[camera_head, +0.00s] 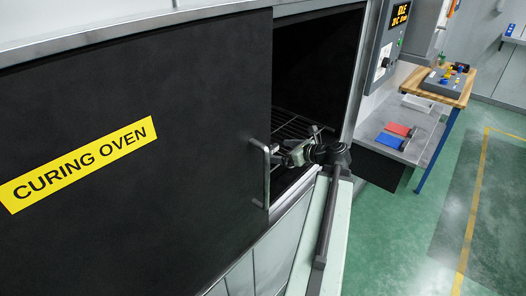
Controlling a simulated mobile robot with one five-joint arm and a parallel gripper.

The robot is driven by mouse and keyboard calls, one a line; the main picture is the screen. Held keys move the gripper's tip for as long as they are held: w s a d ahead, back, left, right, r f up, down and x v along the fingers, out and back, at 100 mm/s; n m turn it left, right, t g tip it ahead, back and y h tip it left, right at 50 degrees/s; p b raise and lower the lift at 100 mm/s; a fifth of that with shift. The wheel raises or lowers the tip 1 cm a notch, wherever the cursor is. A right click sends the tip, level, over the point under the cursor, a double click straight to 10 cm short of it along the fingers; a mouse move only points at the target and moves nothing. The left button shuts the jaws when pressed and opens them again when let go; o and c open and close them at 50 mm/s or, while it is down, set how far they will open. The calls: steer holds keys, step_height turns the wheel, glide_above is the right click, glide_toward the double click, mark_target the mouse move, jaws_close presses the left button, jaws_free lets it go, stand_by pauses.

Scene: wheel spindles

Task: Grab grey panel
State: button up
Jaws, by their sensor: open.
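I cannot pick out a grey panel for certain in the head view. A wire rack (290,125) shows in the dark opening of the curing oven, partly hidden by my gripper and the door. My gripper (283,157) is open at the oven opening, in front of the rack and close to the right side of the door handle (266,178). Whether it touches the handle or anything on the rack I cannot tell.
The black oven door (140,100) with a yellow sign covers the left. A control box (387,45) hangs right of the opening. A grey bench (418,145) holds a red panel (398,129) and a blue panel (389,141). Green floor (400,235) at right is clear.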

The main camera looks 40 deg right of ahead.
steer(key=b+x, duration=0.2)
steer(key=x, duration=0.3)
steer(key=shift+f, duration=0.1)
steer(key=c, duration=1.2)
steer(key=shift+r+p, duration=0.55)
steer(key=shift+r, duration=0.05)
step_height(320, 180, up, 3)
steer(key=p, duration=0.3)
steer(key=shift+r, duration=0.15)
steer(key=s, duration=0.5)
steer(key=s+d, duration=0.1)
steer(key=s, duration=0.4)
steer(key=s+d+p, duration=0.1)
steer(key=s, duration=0.5)
steer(key=shift+d+r, duration=0.25)
steer(key=shift+r, duration=0.1)
